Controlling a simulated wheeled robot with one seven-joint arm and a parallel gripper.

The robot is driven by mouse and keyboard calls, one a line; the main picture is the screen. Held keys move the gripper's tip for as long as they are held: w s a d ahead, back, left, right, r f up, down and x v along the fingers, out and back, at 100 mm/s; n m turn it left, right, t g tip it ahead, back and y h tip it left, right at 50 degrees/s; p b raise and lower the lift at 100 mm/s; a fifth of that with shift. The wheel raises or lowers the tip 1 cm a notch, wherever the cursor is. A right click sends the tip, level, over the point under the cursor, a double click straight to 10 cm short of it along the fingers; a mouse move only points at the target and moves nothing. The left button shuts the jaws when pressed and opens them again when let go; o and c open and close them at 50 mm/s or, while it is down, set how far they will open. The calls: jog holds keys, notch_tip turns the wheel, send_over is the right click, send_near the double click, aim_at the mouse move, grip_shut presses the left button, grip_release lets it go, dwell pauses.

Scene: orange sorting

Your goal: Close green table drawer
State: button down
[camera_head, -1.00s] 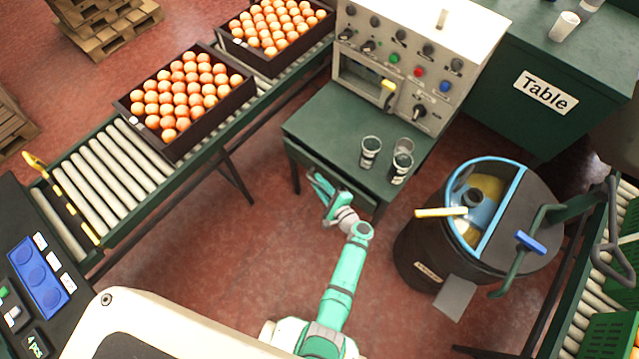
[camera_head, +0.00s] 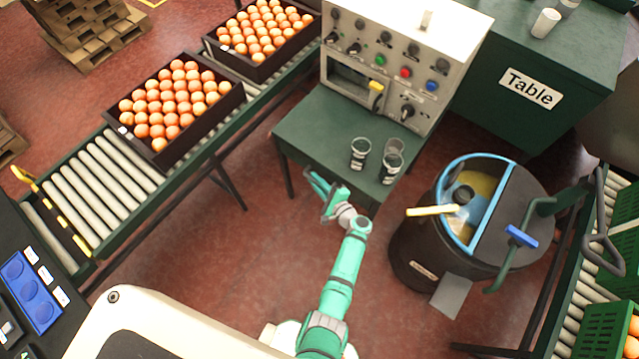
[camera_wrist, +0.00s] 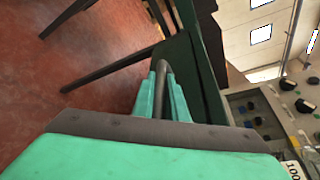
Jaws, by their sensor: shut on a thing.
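The small green table (camera_head: 325,128) stands in the middle of the head view, with the grey control panel at its back. Its drawer front, under the near edge of the top, looks about flush, though my arm partly covers it. My gripper (camera_head: 315,181) is at this front side. In the wrist view my gripper (camera_wrist: 161,95) is shut on the dark curved drawer handle (camera_wrist: 163,68), with a finger on each side. The green drawer front (camera_wrist: 184,72) runs just beyond it. The drawer's inside is not visible.
Several glasses (camera_head: 361,150) stand on the table's right part. The control panel (camera_head: 400,60) rises behind. A black barrel (camera_head: 420,240) with a blue rim is to the right. A roller conveyor (camera_head: 110,180) with crates of oranges (camera_head: 172,108) runs on the left. Red floor lies clear between.

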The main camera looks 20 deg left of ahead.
jog(key=shift+w+d, duration=0.1)
jog(key=shift+w, duration=0.1)
jog(key=c, duration=2)
grip_release()
jog(key=shift+c, duration=0.2)
jog(key=v, duration=1)
jog(key=shift+s+d, duration=0.25)
jog(key=shift+s, duration=0.1)
jog(key=shift+r, duration=0.1)
